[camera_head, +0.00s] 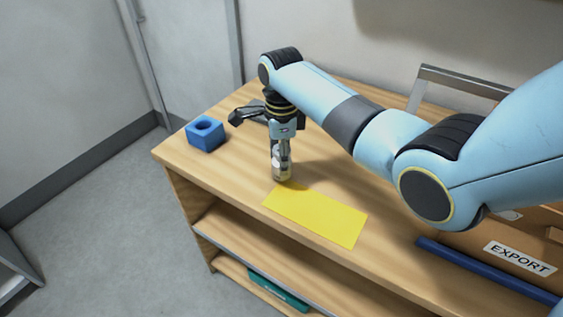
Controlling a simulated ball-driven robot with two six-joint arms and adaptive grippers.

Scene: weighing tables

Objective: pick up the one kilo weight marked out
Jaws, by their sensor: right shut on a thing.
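My right gripper (282,158) points straight down over the wooden table, just behind the left end of a yellow mat (318,215). It is shut on a small metallic-looking thing (283,176), which I take to be the weight. The gripper's fingers hide most of it, and I cannot read any marking on it. I cannot tell whether its base touches the table. My left gripper is not in view.
A blue block with a round hole (205,134) sits at the table's left corner. A box labelled EXPORT (520,258) and a blue bar (487,270) are at the right. A green item (278,290) lies on a lower shelf. The table's (235,178) front left is clear.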

